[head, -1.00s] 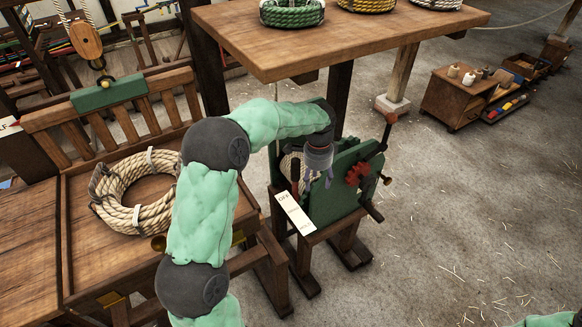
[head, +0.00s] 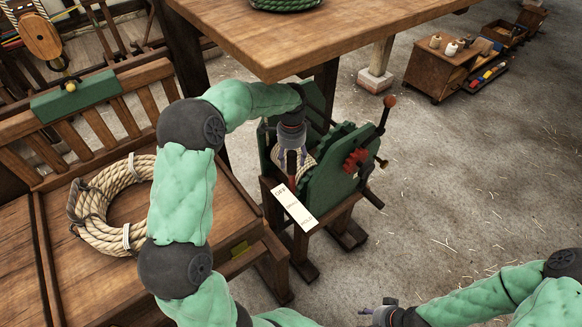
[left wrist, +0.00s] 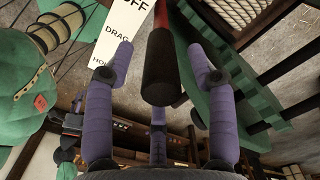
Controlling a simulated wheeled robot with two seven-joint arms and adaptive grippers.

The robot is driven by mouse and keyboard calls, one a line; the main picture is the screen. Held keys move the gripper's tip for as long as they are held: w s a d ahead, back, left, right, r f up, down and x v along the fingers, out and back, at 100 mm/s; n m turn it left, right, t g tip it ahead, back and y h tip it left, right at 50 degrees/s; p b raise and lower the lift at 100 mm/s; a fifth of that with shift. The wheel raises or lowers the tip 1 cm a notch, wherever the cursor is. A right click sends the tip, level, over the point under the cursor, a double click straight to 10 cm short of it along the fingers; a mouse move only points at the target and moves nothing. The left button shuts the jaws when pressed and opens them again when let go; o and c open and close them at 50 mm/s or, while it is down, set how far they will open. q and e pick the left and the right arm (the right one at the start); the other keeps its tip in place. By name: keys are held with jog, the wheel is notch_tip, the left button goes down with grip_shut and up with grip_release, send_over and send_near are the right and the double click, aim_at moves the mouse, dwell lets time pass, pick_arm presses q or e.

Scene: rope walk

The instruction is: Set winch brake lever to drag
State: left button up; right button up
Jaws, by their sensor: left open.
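The green winch (head: 335,185) stands on a wooden stand at the middle. A white plate (head: 294,207) beside it reads OFF, DRAG and HOLD; in the left wrist view the plate (left wrist: 112,42) is partly cut off. The brake lever (head: 292,165) rises by the plate's OFF end; its exact setting is hard to tell. My left gripper (head: 292,153) is above the winch, pointing down. In the left wrist view the lever's black handle (left wrist: 160,72) stands between the open fingers, with gaps on both sides. My right gripper (head: 380,310) is low at the bottom edge, empty.
A wooden table (head: 300,40) overhangs behind the winch, close to my left forearm. A rope coil (head: 85,215) lies on the wooden bench at left. A red gear (head: 355,160) and a knobbed lever (head: 389,102) are on the winch's right side. The floor at right is mostly clear.

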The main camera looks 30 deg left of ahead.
aim_at(292, 167)
pick_arm(q)
jog(key=shift+f, duration=2.6)
grip_shut()
